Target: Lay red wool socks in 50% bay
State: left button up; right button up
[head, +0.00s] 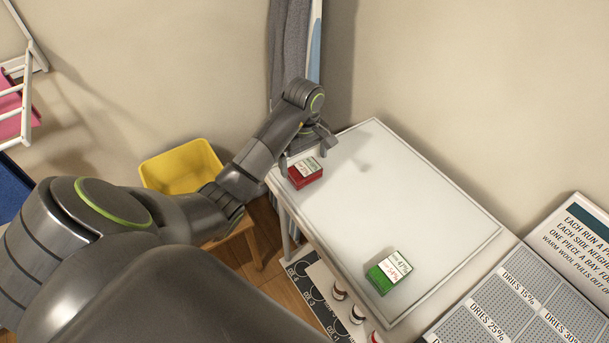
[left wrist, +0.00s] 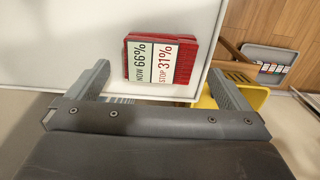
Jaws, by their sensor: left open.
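A small red block-like bundle (head: 306,178), which I take to be the red wool socks, lies on the far left part of the white table top (head: 375,185). Drying bays (head: 545,300) marked DRIES 15%, 25% and 30% show at the lower right. No 50% bay shows. My right gripper is out of view.
A green labelled block (head: 380,280) lies near the table's front edge. A yellow bin (head: 180,165) stands left of the table. A sign (head: 583,240) stands behind the bays. The table's middle is clear.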

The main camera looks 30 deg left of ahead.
aim_at(305, 168)
pick_arm(q)
notch_tip(305, 168, down, 4)
jog(key=shift+d+r+b, duration=0.1)
jog(key=shift+r+b, duration=0.05)
jog(key=shift+b, duration=0.8)
jog(key=shift+f, duration=0.3)
jog(key=shift+c, duration=0.3)
jog(key=c, duration=1)
jog(key=shift+r, duration=0.1)
jog(key=shift+r+p, duration=0.35)
jog(key=shift+r, duration=0.25)
notch_tip(305, 168, up, 9)
jog(key=p, duration=0.8)
jog(key=shift+f, duration=0.1)
